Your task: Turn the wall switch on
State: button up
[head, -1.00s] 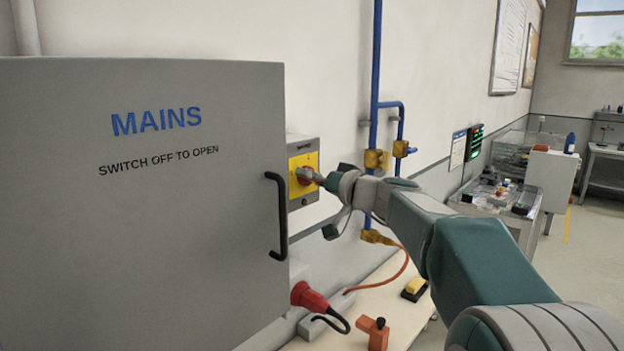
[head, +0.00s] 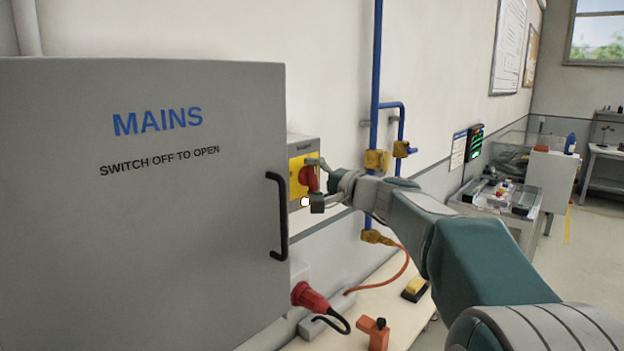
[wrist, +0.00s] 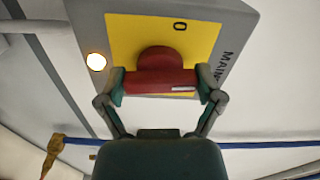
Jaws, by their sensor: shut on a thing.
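The wall switch is a grey box (wrist: 90,14) with a yellow plate (head: 295,176) and a red rotary knob (head: 307,178). In the wrist view the red knob (wrist: 160,80) lies between my two fingertips, with a white mark on its bar and a "0" above it on the plate. My gripper (head: 315,182) is shut on the knob, one finger above and one below in the head view. It also shows in the wrist view (wrist: 162,86), a finger at each end of the bar. A round lamp (head: 305,202) on the box glows white.
A grey cabinet (head: 150,240) marked MAINS, with a black handle (head: 278,217), stands close left of the switch. Blue pipes (head: 376,80) run up the wall to the right. A bench (head: 345,335) below holds a red plug (head: 312,297) and an orange clamp (head: 376,334).

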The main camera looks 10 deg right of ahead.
jog(key=shift+w+f+m, duration=0.1)
jog(key=shift+m, duration=0.6)
jog(key=o, duration=0.9)
jog(key=shift+f, duration=0.1)
jog(key=shift+c, duration=0.2)
jog(key=shift+w, duration=0.1)
jog(key=shift+d, duration=0.15)
jog(key=v, duration=1.1)
jog(key=shift+s+d, duration=0.15)
jog(key=shift+s, duration=0.25)
